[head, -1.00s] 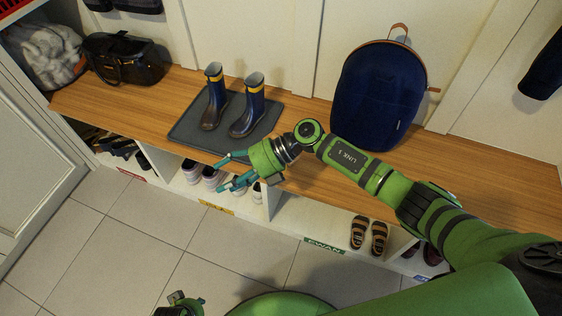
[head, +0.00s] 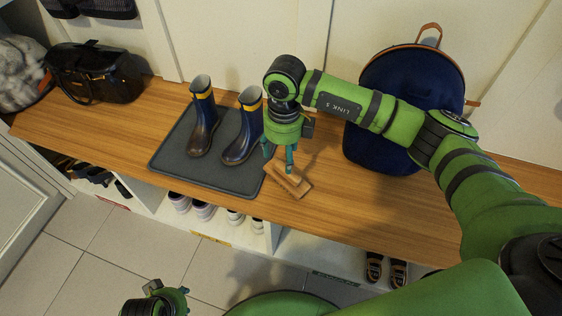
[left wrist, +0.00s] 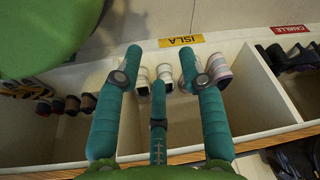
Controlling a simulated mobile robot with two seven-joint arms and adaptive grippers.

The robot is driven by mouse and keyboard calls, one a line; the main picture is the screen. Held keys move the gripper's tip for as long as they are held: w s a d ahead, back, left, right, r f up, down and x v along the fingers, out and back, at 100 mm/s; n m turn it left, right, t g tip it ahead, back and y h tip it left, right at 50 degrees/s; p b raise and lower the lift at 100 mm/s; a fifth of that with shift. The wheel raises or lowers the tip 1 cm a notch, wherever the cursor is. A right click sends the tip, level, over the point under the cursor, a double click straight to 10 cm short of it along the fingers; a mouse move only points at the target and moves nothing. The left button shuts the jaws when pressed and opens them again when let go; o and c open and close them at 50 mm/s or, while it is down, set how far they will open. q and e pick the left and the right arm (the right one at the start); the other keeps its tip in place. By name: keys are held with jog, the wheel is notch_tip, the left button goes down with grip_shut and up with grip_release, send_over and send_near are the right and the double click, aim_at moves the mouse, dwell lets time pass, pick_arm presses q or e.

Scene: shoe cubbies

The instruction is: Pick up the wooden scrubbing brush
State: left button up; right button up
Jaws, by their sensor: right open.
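The wooden scrubbing brush (head: 291,186) lies on the wooden bench top, by the right edge of the dark boot mat. My right gripper (head: 279,160) points down just above the brush in the head view. Its teal fingers are apart and overlap the brush's far edge; I cannot tell whether they touch it. My left gripper (head: 158,292) is low at the bottom left of the head view, in front of the bench. In the left wrist view, its teal fingers (left wrist: 160,56) are spread, with nothing between them, facing the shoe cubbies.
Blue rain boots (head: 203,118) stand on the mat (head: 185,170) left of the brush. A navy backpack (head: 405,100) stands behind and to the right. A black bag (head: 95,75) sits at the far left. Shoes fill cubbies below; the bench's front right is clear.

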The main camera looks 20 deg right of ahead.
aim_at(287, 176)
jog(key=shift+f, duration=0.6)
jog(key=shift+s+d+f+b, duration=0.1)
jog(key=shift+s+f+b, duration=0.1)
jog(key=shift+f, duration=0.7)
jog(key=shift+s+f+b, duration=0.15)
jog(key=shift+f+b, duration=0.05)
jog(key=shift+f, duration=0.75)
jog(key=shift+s+d+f+b, duration=0.1)
jog(key=shift+s+f+b, duration=0.1)
jog(key=shift+f, duration=0.7)
pick_arm(q)
jog(key=v, duration=0.3)
jog(key=shift+w+r, duration=0.15)
jog(key=shift+r, duration=0.2)
pick_arm(e)
grip_shut()
